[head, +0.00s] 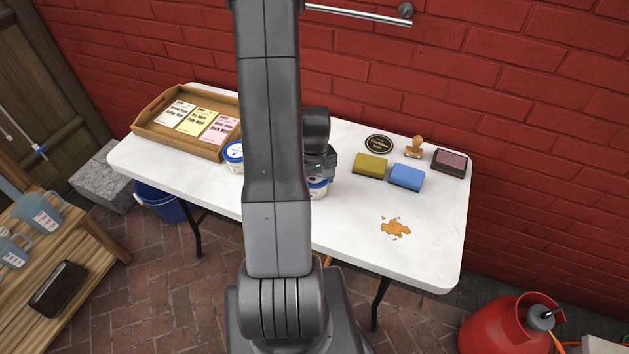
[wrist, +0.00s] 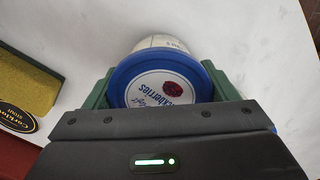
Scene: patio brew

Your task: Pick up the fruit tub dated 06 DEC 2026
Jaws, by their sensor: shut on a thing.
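A fruit tub with a blue-rimmed lid (wrist: 160,84) sits between my gripper's jaws (wrist: 161,92) in the wrist view. Its lid shows a dark berry and letters ending in "ckberries". Its white side is partly seen, and its date cannot be read. The same tub (head: 318,188) shows in the head view, mostly hidden behind my arm. My gripper is shut on it. Whether the tub touches the table cannot be told. A second tub (head: 233,152) with a blue and white lid stands to the left on the white table (head: 350,240); its date is not readable.
A wooden tray (head: 150,130) with several cards is at the table's left. A green-yellow sponge (head: 370,166), a blue sponge (head: 406,177), a round black sign (head: 379,143), a stamp (head: 414,148) and a dark box (head: 449,162) stand right. An orange-brown spill (head: 395,227) lies in front.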

